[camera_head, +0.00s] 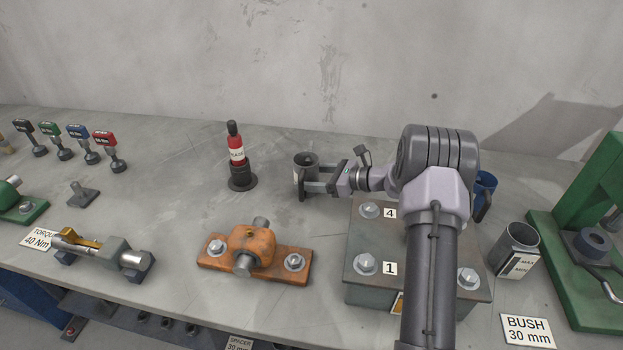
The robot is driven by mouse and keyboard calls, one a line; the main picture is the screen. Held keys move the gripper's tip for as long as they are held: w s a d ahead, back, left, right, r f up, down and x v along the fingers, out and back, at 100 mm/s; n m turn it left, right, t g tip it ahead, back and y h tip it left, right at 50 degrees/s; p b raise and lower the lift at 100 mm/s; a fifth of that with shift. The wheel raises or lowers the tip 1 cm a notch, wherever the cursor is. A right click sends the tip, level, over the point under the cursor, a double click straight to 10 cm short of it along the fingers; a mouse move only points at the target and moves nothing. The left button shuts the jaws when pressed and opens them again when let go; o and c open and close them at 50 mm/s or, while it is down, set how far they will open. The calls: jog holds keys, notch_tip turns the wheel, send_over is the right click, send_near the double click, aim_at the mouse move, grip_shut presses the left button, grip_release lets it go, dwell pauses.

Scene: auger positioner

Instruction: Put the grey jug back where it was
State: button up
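The grey jug (306,160) is a dark, open-topped cylinder, upright near the middle of the bench, right of the red bottle. My gripper (312,181) reaches it from the right, with its fingers level with the jug's side. The fingers look apart, with part of the jug between or right beside them. I cannot tell whether they press on it. The jug's lower part is partly hidden by the fingers, so I cannot tell whether it rests on the bench.
A red bottle (236,150) stands left of the jug. An orange bearing block (255,246) and a bolted grey box (375,284) are nearer. A blue jug (486,188) is partly behind my arm. A metal canister (515,247) and green press (590,215) stand right.

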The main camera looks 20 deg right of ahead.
jog(key=o, duration=1.9)
jog(key=shift+f, duration=0.1)
jog(key=shift+c, duration=0.2)
jog(key=shift+s+d+r, duration=0.15)
jog(key=shift+d+r, duration=0.05)
jog(key=shift+r, duration=0.1)
jog(key=p+v, duration=0.4)
jog(key=v, duration=0.7)
jog(key=shift+s+d+r, duration=0.1)
jog(key=shift+s+d, duration=0.05)
jog(key=shift+s, duration=0.1)
